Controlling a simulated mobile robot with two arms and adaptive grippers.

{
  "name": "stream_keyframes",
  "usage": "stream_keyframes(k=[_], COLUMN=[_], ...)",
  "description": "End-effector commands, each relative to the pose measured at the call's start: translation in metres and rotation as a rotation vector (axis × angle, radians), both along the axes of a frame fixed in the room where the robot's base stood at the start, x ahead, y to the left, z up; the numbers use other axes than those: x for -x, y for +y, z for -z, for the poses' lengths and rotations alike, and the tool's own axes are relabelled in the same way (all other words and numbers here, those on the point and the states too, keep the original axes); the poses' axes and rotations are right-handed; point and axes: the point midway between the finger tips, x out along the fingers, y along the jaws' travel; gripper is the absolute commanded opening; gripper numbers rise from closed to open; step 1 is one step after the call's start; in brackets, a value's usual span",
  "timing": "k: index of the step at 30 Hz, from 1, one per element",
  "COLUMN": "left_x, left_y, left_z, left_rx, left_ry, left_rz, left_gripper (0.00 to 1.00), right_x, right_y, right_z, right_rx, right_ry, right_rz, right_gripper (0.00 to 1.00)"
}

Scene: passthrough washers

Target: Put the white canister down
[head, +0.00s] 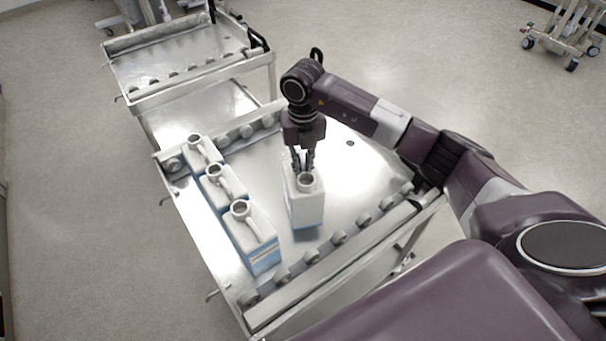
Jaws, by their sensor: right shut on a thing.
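A white canister (305,207) with a round open neck and a blue lower part is upright over the middle of the metal cart top (345,205). My right gripper (303,164) points down and is shut on its top, behind the neck. A bluish patch shows just below the canister on the metal; I cannot tell whether the base touches the surface. My left gripper is not in view.
Several similar white-and-blue canisters (249,240) stand in a row along the cart's left side. Rollers (339,237) line the near and far edges. Bare metal lies around the held canister. Another metal cart (180,65) adjoins at the back left.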

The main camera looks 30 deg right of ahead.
Motion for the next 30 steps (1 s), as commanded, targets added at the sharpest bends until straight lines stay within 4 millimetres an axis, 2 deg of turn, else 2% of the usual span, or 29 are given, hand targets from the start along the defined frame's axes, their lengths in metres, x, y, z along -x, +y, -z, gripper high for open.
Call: stream_keyframes(k=[7, 19, 20, 24, 30], left_x=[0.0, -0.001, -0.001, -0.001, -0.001], left_y=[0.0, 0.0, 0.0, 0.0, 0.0], left_z=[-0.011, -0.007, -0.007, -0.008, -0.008], left_rx=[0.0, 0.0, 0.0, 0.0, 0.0], left_ry=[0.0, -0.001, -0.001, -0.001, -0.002], left_rz=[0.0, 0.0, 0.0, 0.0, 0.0], left_gripper=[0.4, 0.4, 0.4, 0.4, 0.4], right_x=[0.001, 0.0, 0.001, 0.001, 0.001], right_y=[0.0, 0.0, 0.0, 0.0, 0.0], right_z=[0.034, 0.042, 0.042, 0.041, 0.042], right_rx=[0.0, 0.001, 0.0, 0.001, 0.001], right_ry=[0.004, 0.001, 0.002, 0.003, 0.004], right_rz=[0.0, -0.001, -0.001, -0.001, -0.001], right_gripper=[0.0, 0.0, 0.1, 0.26, 0.27])
